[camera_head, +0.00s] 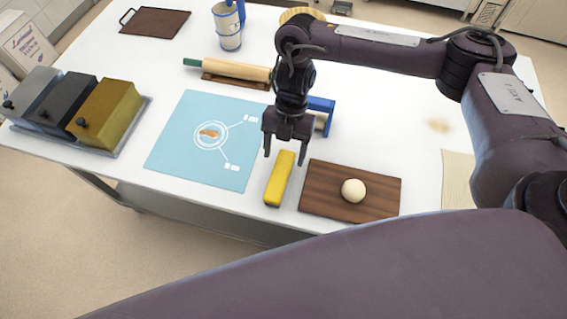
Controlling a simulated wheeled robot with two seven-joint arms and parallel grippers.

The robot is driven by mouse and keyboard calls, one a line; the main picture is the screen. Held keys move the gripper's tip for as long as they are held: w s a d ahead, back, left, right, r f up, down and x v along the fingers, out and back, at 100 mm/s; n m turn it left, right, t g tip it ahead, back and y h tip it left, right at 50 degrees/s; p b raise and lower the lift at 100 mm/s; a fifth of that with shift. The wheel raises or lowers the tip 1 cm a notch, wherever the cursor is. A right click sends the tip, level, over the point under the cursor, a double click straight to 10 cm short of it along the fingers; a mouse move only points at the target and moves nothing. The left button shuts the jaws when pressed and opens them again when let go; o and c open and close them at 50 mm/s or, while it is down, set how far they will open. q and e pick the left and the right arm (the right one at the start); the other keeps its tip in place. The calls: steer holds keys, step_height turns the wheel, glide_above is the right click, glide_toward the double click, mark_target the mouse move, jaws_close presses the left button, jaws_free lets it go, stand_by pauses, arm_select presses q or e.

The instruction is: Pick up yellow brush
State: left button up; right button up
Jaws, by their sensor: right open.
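A yellow brush (280,178), a narrow block, lies on the white table near its front edge, between the blue mat and a dark wooden board. My right gripper (284,159) points down over the brush's far end, its two fingers apart, one on each side of it in the picture. I cannot tell how far above the brush the fingertips are. Nothing shows between the fingers except the brush below. The brush's far end is close under the gripper. My left gripper is not in view.
The wooden board (330,205) with a dough ball (353,190) lies right of the brush. The blue mat (180,150) lies left. A blue-handled tool (321,105) and a rolling pin (237,70) lie behind. Three lidded boxes (72,110) stand far left. The table's front edge is close.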

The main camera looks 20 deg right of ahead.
mark_target(280, 172)
steer(key=shift+s+a+f, duration=0.1)
steer(key=shift+f, duration=0.45)
steer(key=shift+s+a+f, duration=0.15)
steer(key=shift+s+f, duration=0.1)
steer(key=shift+f, duration=0.05)
steer(key=shift+s+a+f, duration=0.1)
steer(key=shift+s+a, duration=0.1)
steer(key=shift+s, duration=0.1)
steer(key=p+x, duration=0.1)
steer(key=x, duration=0.1)
steer(key=shift+s+a+f, duration=0.2)
steer(key=shift+a+f, duration=0.05)
steer(key=shift+f, duration=0.05)
step_height(280, 172, down, 2)
steer(key=shift+s+a+f+p, duration=0.1)
steer(key=shift+s+f+p, duration=0.1)
steer(key=shift+p, duration=0.25)
steer(key=shift+a, duration=0.1)
steer(key=c, duration=0.8)
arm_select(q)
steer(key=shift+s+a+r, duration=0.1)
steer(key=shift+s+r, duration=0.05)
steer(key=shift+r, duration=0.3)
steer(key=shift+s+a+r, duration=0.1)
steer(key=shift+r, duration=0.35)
arm_select(e)
steer(key=c, duration=0.3)
steer(key=shift+r, duration=0.1)
